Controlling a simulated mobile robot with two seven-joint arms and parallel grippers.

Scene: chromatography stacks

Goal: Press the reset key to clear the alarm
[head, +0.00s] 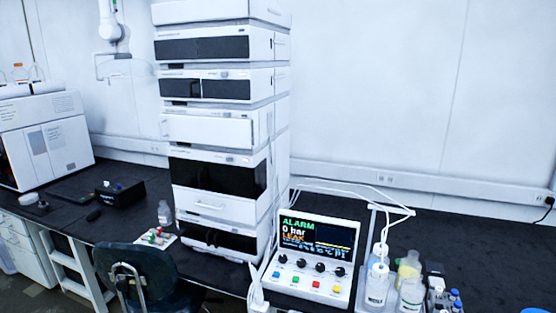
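A white control box (307,245) stands on the dark bench, right of the tall instrument stack. Its screen (318,238) reads ALARM in green, 0 bar in white and LEAK in orange. Below the screen is a row of black knobs (319,267). Under them is a row of coloured keys: blue (276,274), green (295,279), red (316,284) and yellow (336,289). The key labels are too small to read, so I cannot tell which is the reset key. Neither of my grippers is in view.
The white instrument stack (214,128) stands left of the box. White tubes (345,187) run behind the box to bottles (377,285) at its right. A dark chair (135,270) stands before the bench (480,245).

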